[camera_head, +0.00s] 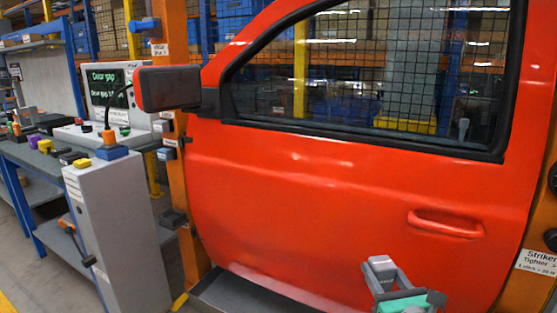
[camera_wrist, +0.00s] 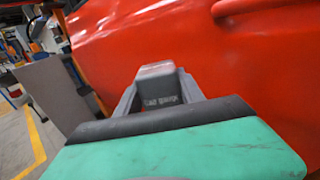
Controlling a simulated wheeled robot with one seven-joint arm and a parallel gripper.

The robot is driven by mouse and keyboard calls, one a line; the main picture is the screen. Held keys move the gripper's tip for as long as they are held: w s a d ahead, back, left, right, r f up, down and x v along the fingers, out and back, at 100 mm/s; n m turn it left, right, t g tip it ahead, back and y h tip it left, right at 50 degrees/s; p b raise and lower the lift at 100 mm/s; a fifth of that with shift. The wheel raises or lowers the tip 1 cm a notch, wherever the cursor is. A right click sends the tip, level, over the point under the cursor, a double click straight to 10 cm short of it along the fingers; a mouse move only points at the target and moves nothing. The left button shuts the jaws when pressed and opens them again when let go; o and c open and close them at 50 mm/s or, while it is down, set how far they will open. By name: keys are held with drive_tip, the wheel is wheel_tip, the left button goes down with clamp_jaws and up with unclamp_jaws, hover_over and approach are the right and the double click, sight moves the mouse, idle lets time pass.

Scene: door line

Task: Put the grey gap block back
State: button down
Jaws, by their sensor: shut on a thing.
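The grey gap block (camera_head: 381,266) is held between the fingers of my gripper (camera_head: 385,278), low in front of the red door. It also shows in the wrist view as a dark grey block (camera_wrist: 160,92) with "GAP GAUGE"-like lettering, gripped by two grey fingers. My gripper is shut on it. A gap between the block and the door cannot be judged exactly. A workbench (camera_head: 28,155) at the far left bears several small tools and blocks. The block's own resting place cannot be made out.
The red door (camera_head: 310,180) with a dark mirror (camera_head: 168,87) fills the middle. A grey cabinet (camera_head: 120,230) stands left of it, with an orange-and-blue device (camera_head: 110,150) on top. Orange posts (camera_head: 172,30) flank the door. A screen (camera_head: 110,88) stands behind the cabinet.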

drive_tip(key=a+r+n+y, duration=0.3)
drive_tip(key=a+y, duration=0.1)
drive_tip(key=a, duration=0.7)
drive_tip(key=w+r+p, duration=0.3)
drive_tip(key=r+p, duration=1.1)
drive_tip(key=p, duration=1.3)
drive_tip(key=shift+w+d+m+g, duration=0.25)
drive_tip(key=shift+d+m+g, duration=0.05)
drive_tip(key=shift+d+g, duration=0.15)
